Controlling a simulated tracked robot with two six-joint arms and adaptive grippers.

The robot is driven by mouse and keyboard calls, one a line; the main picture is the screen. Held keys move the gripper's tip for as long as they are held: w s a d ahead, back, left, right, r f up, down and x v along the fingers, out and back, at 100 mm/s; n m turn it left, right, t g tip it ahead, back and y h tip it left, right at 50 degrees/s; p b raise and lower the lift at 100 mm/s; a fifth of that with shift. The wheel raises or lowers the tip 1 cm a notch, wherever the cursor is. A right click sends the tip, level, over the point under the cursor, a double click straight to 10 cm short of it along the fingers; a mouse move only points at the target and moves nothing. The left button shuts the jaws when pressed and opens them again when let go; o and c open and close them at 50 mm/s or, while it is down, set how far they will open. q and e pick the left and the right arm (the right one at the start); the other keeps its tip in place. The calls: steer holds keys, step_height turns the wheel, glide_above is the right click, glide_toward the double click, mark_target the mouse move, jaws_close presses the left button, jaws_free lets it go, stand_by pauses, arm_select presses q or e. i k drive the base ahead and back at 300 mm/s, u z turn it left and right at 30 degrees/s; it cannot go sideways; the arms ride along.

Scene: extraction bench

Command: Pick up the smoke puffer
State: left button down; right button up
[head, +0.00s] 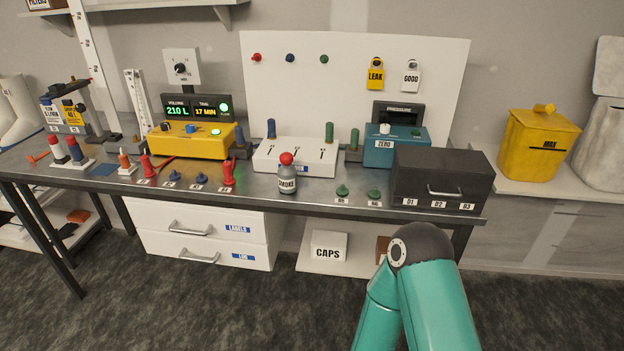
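The smoke puffer (287,185) is a small grey bottle with a red ball top and a label that reads SMOKE. It stands upright near the front edge of the metal bench (318,187), in front of a white box with several slots (290,157). Nothing is touching it from my side. Neither gripper is in view. Only teal links of one of my arms show at the lower right, below the bench edge.
A red plug (228,174) and blue caps stand left of the puffer. Green caps (342,191) lie right of it, before a dark drawer box (442,178). A yellow meter (192,142) and teal pressure unit (393,148) stand behind.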

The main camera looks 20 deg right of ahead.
mark_target(287, 174)
steer(key=i, duration=1)
steer(key=z, duration=0.05)
